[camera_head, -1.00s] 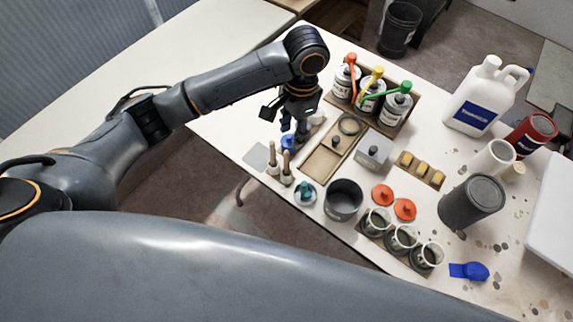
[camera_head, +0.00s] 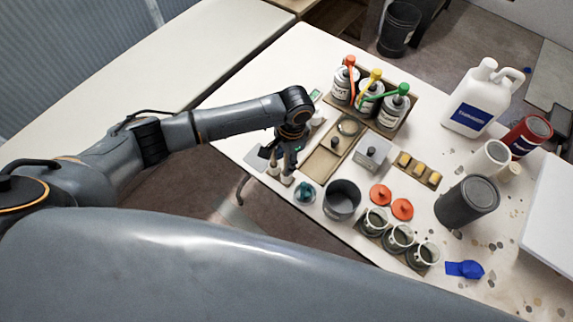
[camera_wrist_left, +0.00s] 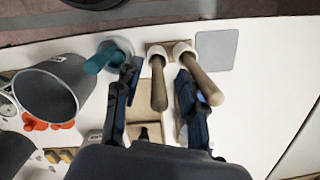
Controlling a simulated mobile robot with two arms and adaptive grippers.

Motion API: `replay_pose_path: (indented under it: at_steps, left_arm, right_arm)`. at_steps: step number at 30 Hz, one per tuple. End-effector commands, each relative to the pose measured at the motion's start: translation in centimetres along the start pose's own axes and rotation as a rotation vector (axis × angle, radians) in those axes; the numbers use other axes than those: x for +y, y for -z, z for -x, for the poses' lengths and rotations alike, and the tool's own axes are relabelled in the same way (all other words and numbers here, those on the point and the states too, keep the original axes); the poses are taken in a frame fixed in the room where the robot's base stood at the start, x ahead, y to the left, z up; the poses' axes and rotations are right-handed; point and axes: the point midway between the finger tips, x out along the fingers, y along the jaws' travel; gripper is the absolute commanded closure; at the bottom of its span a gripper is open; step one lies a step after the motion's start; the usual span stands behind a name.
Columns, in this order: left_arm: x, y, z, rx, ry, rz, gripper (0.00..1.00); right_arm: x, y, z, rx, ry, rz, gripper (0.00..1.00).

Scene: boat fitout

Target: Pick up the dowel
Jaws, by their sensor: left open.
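Two wooden dowels stand in white-collared holes of a small wooden block at the table's near edge. In the left wrist view one dowel (camera_wrist_left: 158,90) is between my open fingers, and the other dowel (camera_wrist_left: 205,82) is just outside the right finger. My left gripper (camera_wrist_left: 156,78) is open and empty, fingers on either side of the first dowel. In the head view the left gripper (camera_head: 283,158) points down over the dowels and hides most of them; their white collars (camera_head: 287,179) show below it. My right gripper is not in view.
A wooden tray (camera_head: 327,158), a grey box (camera_head: 371,153) and a rack of bottles (camera_head: 369,95) lie beyond. A flat grey plate (camera_wrist_left: 216,50) is beside the block.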

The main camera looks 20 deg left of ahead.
Motion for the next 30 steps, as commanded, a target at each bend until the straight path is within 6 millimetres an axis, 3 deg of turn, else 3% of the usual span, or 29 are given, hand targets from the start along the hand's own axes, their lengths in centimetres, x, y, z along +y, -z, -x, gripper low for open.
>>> replay_pose_path:
  at_steps: [10,16,26,30]
  left_arm:
    - [0.0,0.0,-0.9,0.001,0.000,-0.002,0.62]
    - [0.0,0.0,-0.9,0.001,0.000,-0.001,1.00]
    - [0.0,0.0,-0.8,0.002,0.000,-0.001,1.00]
    - [0.0,0.0,0.4,0.005,0.001,-0.001,1.00]
  right_arm:
    - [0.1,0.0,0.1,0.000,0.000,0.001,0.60]
    - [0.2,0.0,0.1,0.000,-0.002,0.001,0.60]
    - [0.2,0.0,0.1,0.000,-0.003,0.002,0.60]
    - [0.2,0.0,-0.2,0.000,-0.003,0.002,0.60]
